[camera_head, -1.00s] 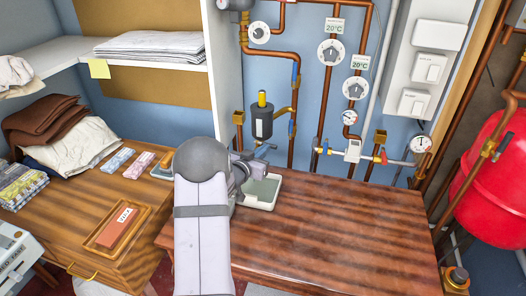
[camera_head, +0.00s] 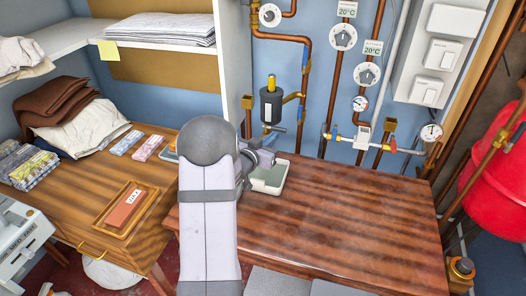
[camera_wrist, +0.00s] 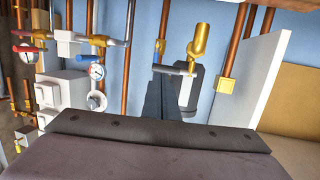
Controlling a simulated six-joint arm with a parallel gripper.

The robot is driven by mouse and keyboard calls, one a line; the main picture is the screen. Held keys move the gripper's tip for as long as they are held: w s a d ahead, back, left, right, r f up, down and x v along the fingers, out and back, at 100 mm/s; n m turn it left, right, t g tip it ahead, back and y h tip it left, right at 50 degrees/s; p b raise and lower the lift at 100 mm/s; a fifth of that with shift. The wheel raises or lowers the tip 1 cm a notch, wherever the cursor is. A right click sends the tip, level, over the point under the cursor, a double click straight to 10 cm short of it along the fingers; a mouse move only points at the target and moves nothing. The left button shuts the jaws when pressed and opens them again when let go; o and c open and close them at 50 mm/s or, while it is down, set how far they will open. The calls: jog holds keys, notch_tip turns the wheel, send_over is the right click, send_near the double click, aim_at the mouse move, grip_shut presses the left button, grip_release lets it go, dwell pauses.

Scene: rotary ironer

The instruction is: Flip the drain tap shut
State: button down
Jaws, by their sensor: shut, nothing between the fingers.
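The drain tap (camera_wrist: 198,45) is a brass fitting at the bottom of a dark cylindrical pot (camera_head: 270,103) on the blue wall. The wrist view shows it upside down. Its grey lever (camera_head: 278,129) sticks out sideways, roughly level, to the right in the head view; the lever also shows in the wrist view (camera_wrist: 172,70). My gripper (camera_head: 264,158) is shut and empty, just below the pot in the head view and partly hidden by my arm. In the wrist view its dark fingers (camera_wrist: 168,88) point toward the lever. I cannot tell whether they touch it.
A pale tray (camera_head: 270,187) lies on the wooden table (camera_head: 340,215) below the pot. Copper pipes (camera_head: 307,85) run close beside the pot. A valve row with a red handle (camera_head: 393,144) is at the right. The white shelf side (camera_head: 233,60) stands left. The table's right part is clear.

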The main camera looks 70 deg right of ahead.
jog(key=s+b+v, duration=0.1)
jog(key=s+v, duration=0.1)
jog(key=v, duration=0.8)
jog(key=shift+a+b, duration=0.35)
jog(key=shift+b, duration=0.05)
jog(key=shift+w, duration=0.1)
jog(key=w+a+f+n+t+y+p, duration=0.1)
jog(key=w+a+n+t+y, duration=0.2)
jog(key=w, duration=0.6)
jog(key=w+a+f+n+t+y+p, duration=0.1)
jog(key=w+a+n+t+p, duration=0.1)
jog(key=w+a+t, duration=0.45)
jog(key=w+a+f+n+y+p, duration=0.15)
jog(key=w+a+n+y, duration=0.35)
jog(key=w+a, duration=0.7)
jog(key=a+n+y+p, duration=0.2)
jog(key=a+n+y, duration=0.15)
jog(key=a, duration=0.85)
jog(key=s+a+r+n+g+y+p, duration=0.1)
jog(key=s+a+n+g, duration=0.5)
jog(key=s+a, duration=0.8)
jog(key=a+y+p, duration=0.1)
jog(key=a+y, duration=0.1)
jog(key=shift+a+r+n+p, duration=0.25)
jog(key=shift+a+n+p, duration=0.05)
jog(key=shift+a+n, duration=0.05)
jog(key=shift+s+g, duration=0.1)
jog(key=shift+g, duration=0.15)
